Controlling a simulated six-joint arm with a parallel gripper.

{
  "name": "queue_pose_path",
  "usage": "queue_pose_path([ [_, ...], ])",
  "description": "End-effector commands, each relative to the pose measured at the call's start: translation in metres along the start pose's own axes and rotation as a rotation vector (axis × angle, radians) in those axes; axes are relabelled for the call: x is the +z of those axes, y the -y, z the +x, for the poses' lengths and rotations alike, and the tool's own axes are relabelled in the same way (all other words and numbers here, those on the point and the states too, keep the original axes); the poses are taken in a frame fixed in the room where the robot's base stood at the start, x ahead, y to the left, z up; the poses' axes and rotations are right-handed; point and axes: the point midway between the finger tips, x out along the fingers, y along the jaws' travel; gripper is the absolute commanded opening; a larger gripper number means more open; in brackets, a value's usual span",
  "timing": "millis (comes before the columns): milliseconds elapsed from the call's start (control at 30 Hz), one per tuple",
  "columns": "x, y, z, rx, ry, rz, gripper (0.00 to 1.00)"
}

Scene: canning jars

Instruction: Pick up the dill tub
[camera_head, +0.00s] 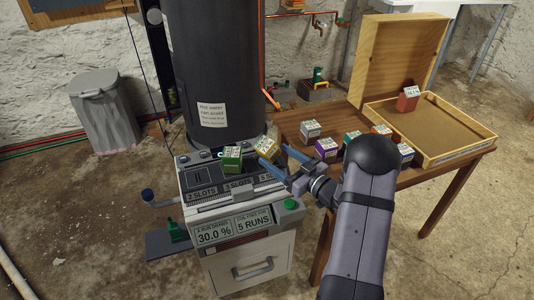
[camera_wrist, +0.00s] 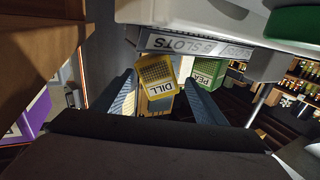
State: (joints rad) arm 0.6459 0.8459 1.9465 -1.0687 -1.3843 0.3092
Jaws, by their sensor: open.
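The dill tub (camera_head: 265,146) is a small yellow box with a perforated face. It is on the grey machine in the head view, near its right end. In the wrist view the dill tub (camera_wrist: 157,75) shows its label "DILL" upside down, between my two blue fingers. My gripper (camera_head: 273,156) is open, with its fingers reaching toward the tub from the right. In the wrist view my gripper (camera_wrist: 160,84) has a finger on each side of the tub, with a visible gap on both sides. I cannot tell how deep the tub sits between them.
A green tub (camera_head: 232,158) marked "PEA" in the wrist view (camera_wrist: 207,72) stands close beside the dill tub. The slotted machine (camera_head: 213,210) lies beneath. A dark cylinder (camera_head: 213,75) rises behind. Several tubs and an open wooden box (camera_head: 468,153) are on the table.

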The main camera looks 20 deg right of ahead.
Motion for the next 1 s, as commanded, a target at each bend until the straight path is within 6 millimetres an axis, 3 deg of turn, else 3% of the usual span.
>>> queue_pose_path([
  [167, -0.003, 0.0, 0.007, -0.002, -0.006, -0.003, 0.66],
  [600, -0.006, 0.0, 0.048, -0.001, -0.011, -0.004, 0.66],
  [933, -0.007, -0.001, 0.052, 0.0, -0.012, -0.005, 0.66],
  [1000, -0.007, -0.001, 0.052, 0.0, -0.012, -0.005, 0.51],
])
